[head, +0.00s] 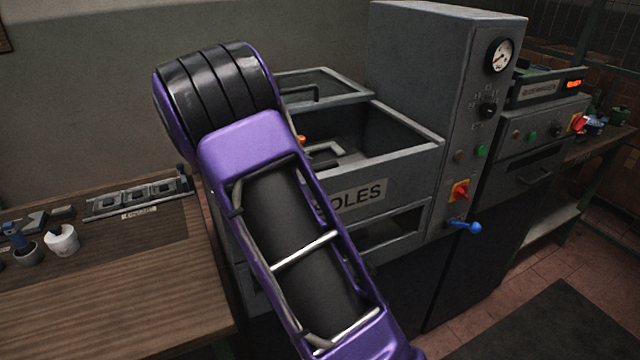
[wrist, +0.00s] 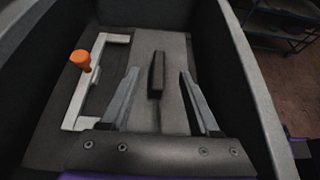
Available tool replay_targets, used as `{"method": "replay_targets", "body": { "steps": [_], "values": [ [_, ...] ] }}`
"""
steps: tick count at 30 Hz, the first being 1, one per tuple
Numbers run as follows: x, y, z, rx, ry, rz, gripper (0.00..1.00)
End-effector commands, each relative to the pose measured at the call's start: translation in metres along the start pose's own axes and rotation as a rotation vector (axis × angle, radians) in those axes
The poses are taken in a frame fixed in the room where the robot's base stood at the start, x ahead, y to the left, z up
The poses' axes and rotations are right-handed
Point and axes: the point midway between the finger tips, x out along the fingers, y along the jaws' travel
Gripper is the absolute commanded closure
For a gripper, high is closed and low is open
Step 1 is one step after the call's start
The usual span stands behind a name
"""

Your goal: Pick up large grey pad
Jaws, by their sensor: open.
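In the wrist view a large grey pad (wrist: 174,50) lies flat on the floor of an open drawer. A dark upright grip (wrist: 157,76) stands on its middle. My gripper (wrist: 159,72) is open, with one finger on each side of the dark grip and a visible gap on both sides. Nothing is held. I cannot tell how far the fingertips are above the pad. In the head view my purple arm hides the gripper, and the pad cannot be made out clearly.
The drawer's walls (head: 408,122) surround the gripper closely. The grey press cabinet (head: 425,60) rises behind. A wooden bench (head: 110,285) with small tools stands at left.

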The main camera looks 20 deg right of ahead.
Motion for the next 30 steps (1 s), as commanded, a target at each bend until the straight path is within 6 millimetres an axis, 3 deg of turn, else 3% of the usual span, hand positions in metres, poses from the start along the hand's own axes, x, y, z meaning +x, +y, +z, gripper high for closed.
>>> {"method": "replay_targets", "body": {
  "steps": [3,10,21,30],
  "values": [
    [0.008,0.0,-0.015,0.0,-0.001,0.0,0.38],
    [0.02,0.0,-0.022,0.003,0.0,0.0,0.38],
    [0.081,0.001,-0.022,0.004,0.0,0.0,0.38],
    [0.087,0.001,-0.022,0.003,0.001,0.002,0.38]
  ]
}}
